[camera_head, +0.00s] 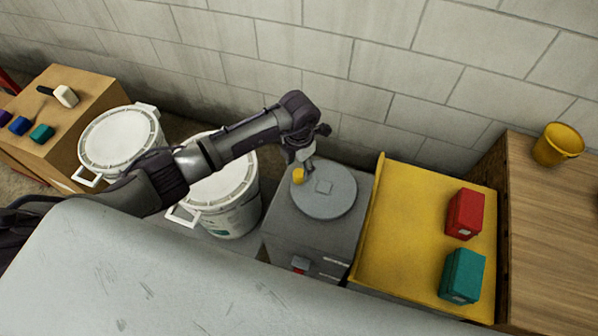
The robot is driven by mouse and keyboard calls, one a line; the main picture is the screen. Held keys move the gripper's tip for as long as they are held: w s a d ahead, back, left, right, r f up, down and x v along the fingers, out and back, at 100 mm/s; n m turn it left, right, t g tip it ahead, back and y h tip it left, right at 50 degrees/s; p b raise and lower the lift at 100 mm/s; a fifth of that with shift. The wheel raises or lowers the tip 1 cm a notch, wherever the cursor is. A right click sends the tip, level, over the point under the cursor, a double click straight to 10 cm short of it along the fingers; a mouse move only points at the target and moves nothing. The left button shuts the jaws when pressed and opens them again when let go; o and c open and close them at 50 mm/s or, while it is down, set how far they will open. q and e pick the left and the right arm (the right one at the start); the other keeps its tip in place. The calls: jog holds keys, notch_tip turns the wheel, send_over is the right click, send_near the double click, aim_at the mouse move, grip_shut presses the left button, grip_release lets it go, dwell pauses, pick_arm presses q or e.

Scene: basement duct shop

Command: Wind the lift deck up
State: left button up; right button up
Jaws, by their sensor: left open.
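The yellow lift deck (403,230) is at the right, with a red box (465,214) and a teal box (462,276) on it. Left of it stands a grey housing (300,247) with a round grey crank disc (338,199) on top. A yellow knob (298,175) stands at the disc's far left edge. My left gripper (305,158) is open, just above and beside the knob. I cannot tell whether its fingers touch the knob. My right gripper is not in view.
Two white lidded buckets (118,140) (236,216) stand left of the housing, under and beside my left arm. A wooden bench (560,230) with a yellow bucket (558,145) adjoins the deck at the right. A wooden cabinet (92,93) holds small items at far left. A block wall (340,45) closes the back.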

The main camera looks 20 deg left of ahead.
aim_at(299, 173)
pick_arm(q)
jog(key=shift+f, duration=2.3)
jog(key=shift+c, duration=0.2)
grip_shut()
